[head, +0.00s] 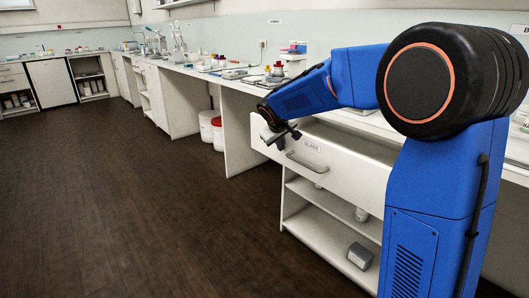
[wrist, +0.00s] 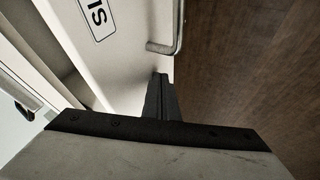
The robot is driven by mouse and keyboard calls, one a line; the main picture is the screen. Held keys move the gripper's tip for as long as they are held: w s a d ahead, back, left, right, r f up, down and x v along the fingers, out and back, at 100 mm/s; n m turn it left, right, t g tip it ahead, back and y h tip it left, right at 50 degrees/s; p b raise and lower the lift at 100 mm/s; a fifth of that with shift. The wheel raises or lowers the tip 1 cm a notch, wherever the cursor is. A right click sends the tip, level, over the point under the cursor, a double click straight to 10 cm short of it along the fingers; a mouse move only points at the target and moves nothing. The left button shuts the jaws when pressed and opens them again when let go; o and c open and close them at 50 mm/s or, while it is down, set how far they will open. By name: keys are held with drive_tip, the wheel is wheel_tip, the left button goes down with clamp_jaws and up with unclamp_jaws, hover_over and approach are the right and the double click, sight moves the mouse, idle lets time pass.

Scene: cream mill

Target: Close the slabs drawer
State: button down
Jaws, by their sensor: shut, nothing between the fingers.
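The slabs drawer (head: 325,165) has a white front with a label and a grey bar handle (head: 305,162). It stands out from the counter, so part of its open top shows behind the front. In the wrist view the drawer front (wrist: 115,50) shows with part of its label (wrist: 97,17) and the end of the handle (wrist: 165,47). My gripper (head: 283,136) is at the left part of the drawer front, near its upper edge. Its fingers (wrist: 160,80) are shut and empty, close to the front beside the handle. I cannot tell whether they touch it.
Open shelves (head: 320,212) with a few items, among them a grey box (head: 360,256), lie below the drawer. The counter (head: 225,80) behind holds lab bottles and instruments. The dark floor (head: 150,210) at left is clear.

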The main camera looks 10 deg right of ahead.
drive_tip(key=w+d, duration=0.3)
drive_tip(key=d, duration=0.2)
drive_tip(key=w+d, duration=0.3)
drive_tip(key=d, duration=0.3)
drive_tip(key=w+d, duration=0.4)
drive_tip(key=d, duration=0.2)
drive_tip(key=shift+d, duration=0.2)
drive_tip(key=shift+w+d+r, duration=0.1)
drive_tip(key=shift+d, duration=0.05)
drive_tip(key=shift+d, duration=0.1)
